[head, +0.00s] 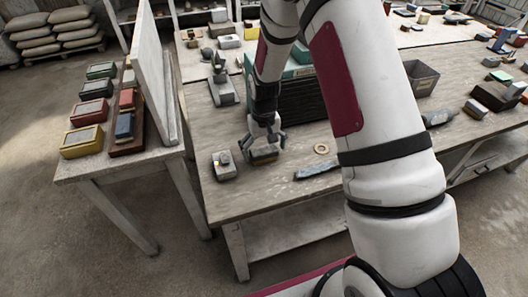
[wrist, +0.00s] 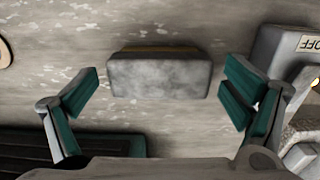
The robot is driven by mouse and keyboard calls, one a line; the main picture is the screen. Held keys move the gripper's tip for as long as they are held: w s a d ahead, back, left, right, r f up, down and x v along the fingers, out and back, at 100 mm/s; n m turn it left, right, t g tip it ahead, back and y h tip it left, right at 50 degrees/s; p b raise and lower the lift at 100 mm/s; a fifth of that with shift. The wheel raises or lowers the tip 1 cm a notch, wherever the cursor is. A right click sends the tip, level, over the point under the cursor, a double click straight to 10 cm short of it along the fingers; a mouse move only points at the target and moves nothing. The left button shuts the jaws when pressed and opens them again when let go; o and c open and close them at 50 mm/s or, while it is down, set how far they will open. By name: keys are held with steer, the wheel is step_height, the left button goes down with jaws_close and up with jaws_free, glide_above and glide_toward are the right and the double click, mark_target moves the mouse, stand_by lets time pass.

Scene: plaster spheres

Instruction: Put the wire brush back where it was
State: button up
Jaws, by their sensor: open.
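A small grey block with a tan-yellow strip along one side (head: 264,155) lies on the workbench. It also shows in the wrist view (wrist: 160,78), flat and centred. It may be the wire brush, but I see no clear bristles or handle. My gripper (head: 266,140) is right over it, pointing down. In the wrist view my gripper (wrist: 165,95) is open, with a teal-padded finger on each side of the block and a gap on both sides. The fingers do not touch the block.
A tan ring (head: 321,149) and a blue-grey flat piece (head: 317,170) lie to the right. A dark teal cabinet (head: 300,98) stands behind. The front bench strip is partly clear.

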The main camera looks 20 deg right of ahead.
step_height(320, 180, up, 11)
step_height(320, 180, up, 10)
steer(key=t, duration=0.1)
glide_above(264, 150)
steer(key=s, duration=0.4)
steer(key=s+r+t, duration=0.2)
steer(key=s+r, duration=0.4)
steer(key=s, duration=0.5)
steer(key=s+r+t, duration=0.2)
steer(key=s+r, duration=0.4)
steer(key=s, duration=0.6)
steer(key=shift+d+r+b, duration=0.15)
steer(key=shift+r+b, duration=0.25)
